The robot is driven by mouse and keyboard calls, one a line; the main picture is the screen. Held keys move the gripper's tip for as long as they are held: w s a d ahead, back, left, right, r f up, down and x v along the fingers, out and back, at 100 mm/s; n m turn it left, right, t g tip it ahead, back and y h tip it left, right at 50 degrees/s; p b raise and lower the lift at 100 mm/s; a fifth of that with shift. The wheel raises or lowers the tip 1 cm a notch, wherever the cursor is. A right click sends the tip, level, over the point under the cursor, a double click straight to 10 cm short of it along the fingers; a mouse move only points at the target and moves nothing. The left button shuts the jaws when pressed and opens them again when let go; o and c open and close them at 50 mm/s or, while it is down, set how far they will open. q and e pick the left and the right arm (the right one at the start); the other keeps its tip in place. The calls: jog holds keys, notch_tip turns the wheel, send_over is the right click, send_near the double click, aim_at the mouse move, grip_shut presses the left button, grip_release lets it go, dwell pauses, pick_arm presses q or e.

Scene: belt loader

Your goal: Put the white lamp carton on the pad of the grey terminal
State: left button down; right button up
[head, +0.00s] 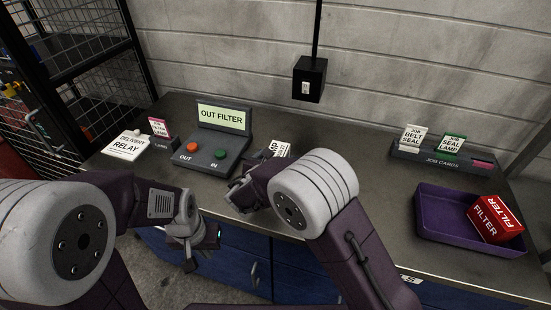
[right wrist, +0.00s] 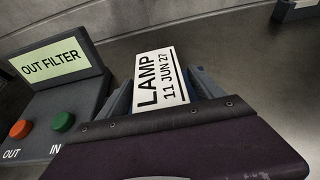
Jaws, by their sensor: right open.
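The white lamp carton (right wrist: 155,80), marked LAMP 11 JUN 27, stands between the fingers of my right gripper (right wrist: 163,92). The fingers are open, one on each side of it; I cannot tell whether either touches it. In the head view, only the top of the carton (head: 281,148) shows above my right arm. The grey terminal (head: 216,152) is just left of it; its screen reads OUT FILTER, with an orange OUT button and a green IN button. I cannot make out a separate pad. My left gripper (head: 196,246) hangs low before the bench's front edge, its opening unclear.
At right are a JOB CARDS rack (head: 440,159) and a purple tray (head: 440,230) holding a red FILTER box (head: 494,220).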

jog(key=v, duration=1.2)
jog(key=shift+r, duration=0.2)
